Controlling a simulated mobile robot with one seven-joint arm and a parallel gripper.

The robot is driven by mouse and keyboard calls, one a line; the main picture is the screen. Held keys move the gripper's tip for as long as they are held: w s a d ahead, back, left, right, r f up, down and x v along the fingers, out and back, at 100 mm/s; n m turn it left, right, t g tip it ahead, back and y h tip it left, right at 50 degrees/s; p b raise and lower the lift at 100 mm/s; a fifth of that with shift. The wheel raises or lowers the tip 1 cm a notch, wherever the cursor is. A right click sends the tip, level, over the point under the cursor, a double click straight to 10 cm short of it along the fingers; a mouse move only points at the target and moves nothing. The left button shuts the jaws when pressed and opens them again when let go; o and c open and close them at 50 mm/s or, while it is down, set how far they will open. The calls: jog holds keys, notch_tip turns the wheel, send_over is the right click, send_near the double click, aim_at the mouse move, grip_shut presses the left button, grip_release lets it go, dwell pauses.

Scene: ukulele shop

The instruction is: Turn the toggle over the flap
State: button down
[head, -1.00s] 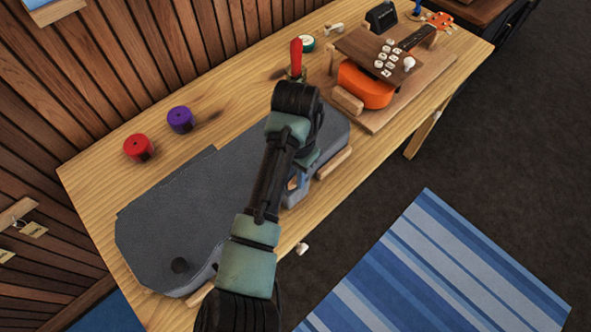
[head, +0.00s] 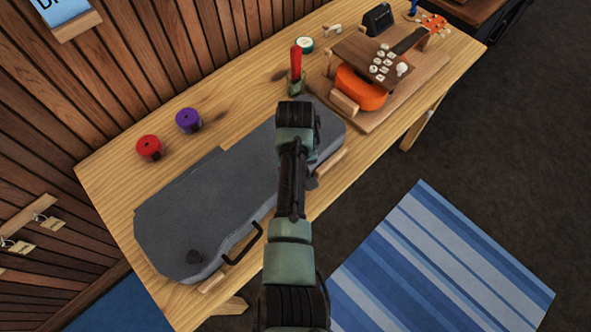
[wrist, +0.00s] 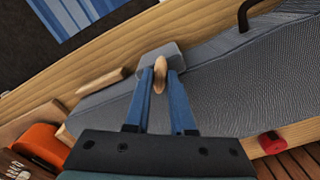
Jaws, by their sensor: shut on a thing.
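A grey case (head: 215,195) lies on the wooden workbench; it also shows in the wrist view (wrist: 230,85). In the wrist view, a grey flap (wrist: 172,48) shows at the case's edge. A small light-wood toggle (wrist: 160,70) lies in front of the flap, its long side running up and down in the picture. My gripper (wrist: 160,80) has its blue fingers on either side of the toggle and is shut on it. The fingers hide part of the flap. In the head view, my arm hides the toggle, flap and fingertips.
The case's black handle (head: 243,243) stands out at its front edge. A red-handled tool (head: 296,65) stands upright just beyond my arm. An orange ukulele (head: 362,88) lies on a board at the right. Red (head: 149,148) and purple (head: 188,120) rolls sit behind the case.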

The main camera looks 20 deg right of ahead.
jog(key=n+p, duration=0.1)
jog(key=n, duration=0.4)
jog(key=shift+w+n+p, duration=0.1)
jog(key=shift+n+p, duration=0.25)
jog(key=shift+n, duration=0.05)
jog(key=shift+r, duration=0.1)
dwell(0.3)
jog(key=c, duration=0.8)
grip_release()
jog(key=shift+o, duration=0.2)
notch_tip(320, 180, up, 13)
jog(key=b, duration=0.1)
